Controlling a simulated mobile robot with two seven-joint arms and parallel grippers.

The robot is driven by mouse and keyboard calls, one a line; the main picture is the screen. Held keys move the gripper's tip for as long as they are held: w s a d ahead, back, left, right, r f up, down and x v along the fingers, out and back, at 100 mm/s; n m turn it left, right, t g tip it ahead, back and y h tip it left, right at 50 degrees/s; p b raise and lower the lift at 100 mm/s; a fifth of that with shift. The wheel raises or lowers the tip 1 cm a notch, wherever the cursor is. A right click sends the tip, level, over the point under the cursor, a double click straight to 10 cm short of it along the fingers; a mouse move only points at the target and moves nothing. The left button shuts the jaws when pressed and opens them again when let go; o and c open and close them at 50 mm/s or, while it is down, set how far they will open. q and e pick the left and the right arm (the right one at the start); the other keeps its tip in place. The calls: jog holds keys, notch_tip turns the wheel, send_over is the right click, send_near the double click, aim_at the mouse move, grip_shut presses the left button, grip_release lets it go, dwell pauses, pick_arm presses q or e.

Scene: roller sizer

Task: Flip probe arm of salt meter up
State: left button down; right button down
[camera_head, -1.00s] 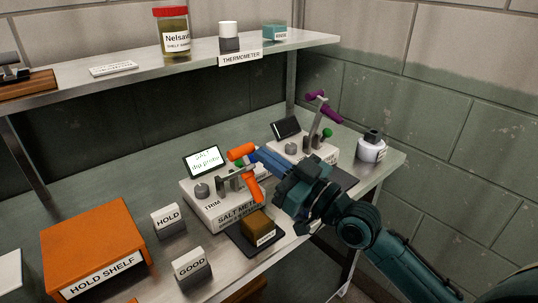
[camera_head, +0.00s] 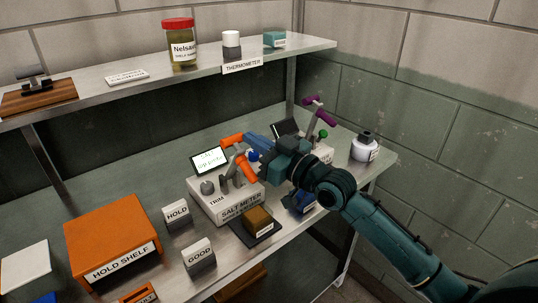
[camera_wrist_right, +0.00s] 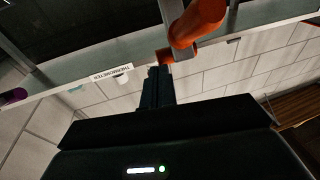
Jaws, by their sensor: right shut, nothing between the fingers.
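The salt meter (camera_head: 222,204) is a white box on the bench with a lit screen (camera_head: 209,160) and a grey knob. Its probe arm, with orange ends (camera_head: 246,168), is tilted upward above the box. My right gripper (camera_head: 253,141) is shut and empty, close beside the upper orange end. In the right wrist view an orange end (camera_wrist_right: 197,22) is large, just beyond the shut fingertips (camera_wrist_right: 157,72); I cannot tell whether they touch. The arm's pivot is partly hidden. My left gripper is not in view.
A second meter with a raised purple-ended arm (camera_head: 319,111) stands behind my right arm. A white bottle (camera_head: 364,147) is farther right. A brown block (camera_head: 257,219) lies in front of the salt meter. The orange hold shelf (camera_head: 112,233) is left, below an upper shelf (camera_head: 140,90).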

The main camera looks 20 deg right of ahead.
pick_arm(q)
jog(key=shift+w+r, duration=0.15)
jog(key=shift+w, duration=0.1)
pick_arm(e)
jog(key=shift+w+a+r, duration=0.2)
jog(key=shift+w, duration=0.45)
jog(key=shift+w+a+r, duration=0.25)
jog(key=shift+w, duration=0.45)
jog(key=shift+w+a+r, duration=0.2)
jog(key=shift+w, duration=0.45)
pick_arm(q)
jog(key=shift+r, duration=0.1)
